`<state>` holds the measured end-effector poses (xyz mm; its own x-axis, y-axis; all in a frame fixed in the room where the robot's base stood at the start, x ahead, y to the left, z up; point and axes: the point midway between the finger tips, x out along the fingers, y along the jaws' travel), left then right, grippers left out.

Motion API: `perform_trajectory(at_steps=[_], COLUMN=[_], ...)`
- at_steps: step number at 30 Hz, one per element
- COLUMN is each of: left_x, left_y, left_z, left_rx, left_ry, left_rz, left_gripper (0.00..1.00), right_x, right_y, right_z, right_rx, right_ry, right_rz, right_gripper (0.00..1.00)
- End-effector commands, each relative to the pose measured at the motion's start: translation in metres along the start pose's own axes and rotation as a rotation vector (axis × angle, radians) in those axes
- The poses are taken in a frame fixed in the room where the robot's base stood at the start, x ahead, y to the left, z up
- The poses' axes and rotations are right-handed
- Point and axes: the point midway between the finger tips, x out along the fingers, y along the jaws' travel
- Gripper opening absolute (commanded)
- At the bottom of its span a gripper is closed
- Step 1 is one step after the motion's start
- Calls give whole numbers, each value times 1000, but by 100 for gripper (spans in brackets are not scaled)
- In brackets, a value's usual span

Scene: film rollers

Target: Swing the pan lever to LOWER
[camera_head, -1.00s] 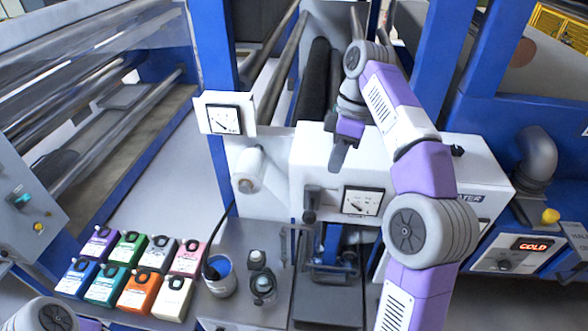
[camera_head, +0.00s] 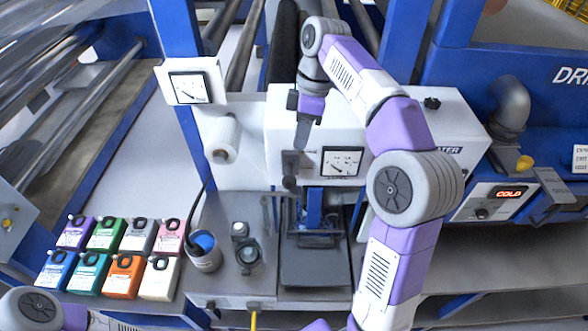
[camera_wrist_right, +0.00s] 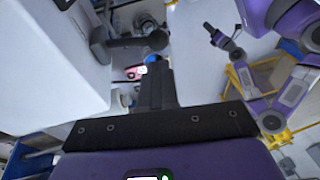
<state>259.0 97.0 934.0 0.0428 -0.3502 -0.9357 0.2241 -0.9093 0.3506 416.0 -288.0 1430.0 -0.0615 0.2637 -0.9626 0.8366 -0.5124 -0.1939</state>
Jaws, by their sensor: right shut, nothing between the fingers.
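The pan lever (camera_head: 290,168) is a short dark lever with a round knob on the front of the white coater box, left of its gauge (camera_head: 343,162). It points down in the head view. In the right wrist view its dark arm and ball knob (camera_wrist_right: 125,43) show just beyond the fingers. My right gripper (camera_head: 301,146) is shut and empty, pointing down just above and right of the lever. Its closed fingers (camera_wrist_right: 157,85) also show in the right wrist view; contact with the lever is unclear. A small purple hand with a dark tip (camera_wrist_right: 212,32), probably my left gripper, shows there.
Below the coater is a dark tray (camera_head: 315,270). A blue-filled cup (camera_head: 205,255) and small fittings stand left of it. Several coloured cartons (camera_head: 124,275) stand farther left. A dryer unit with a "COLD" display (camera_head: 508,193) is at the right.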

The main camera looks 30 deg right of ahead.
Motion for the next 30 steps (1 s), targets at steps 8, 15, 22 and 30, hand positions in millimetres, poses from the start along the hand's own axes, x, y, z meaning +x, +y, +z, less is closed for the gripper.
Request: perform_trajectory(at_steps=[8,15,22,30], left_x=[11,12,12,13], left_y=[-4,-4,-4,-5], left_z=[0,0,-1,-1], left_rx=[0,0,0,0], left_ry=[0,0,0,0], left_rz=[0,0,0,0], left_gripper=[35,35,35,35], right_x=[52,78,84,84], right_y=[0,0,0,0], right_z=[0,0,0,0], right_rx=[1,1,1,-1], right_ry=[-1,0,0,0], right_rz=[-3,-1,0,1], right_gripper=[0,0,0,0])
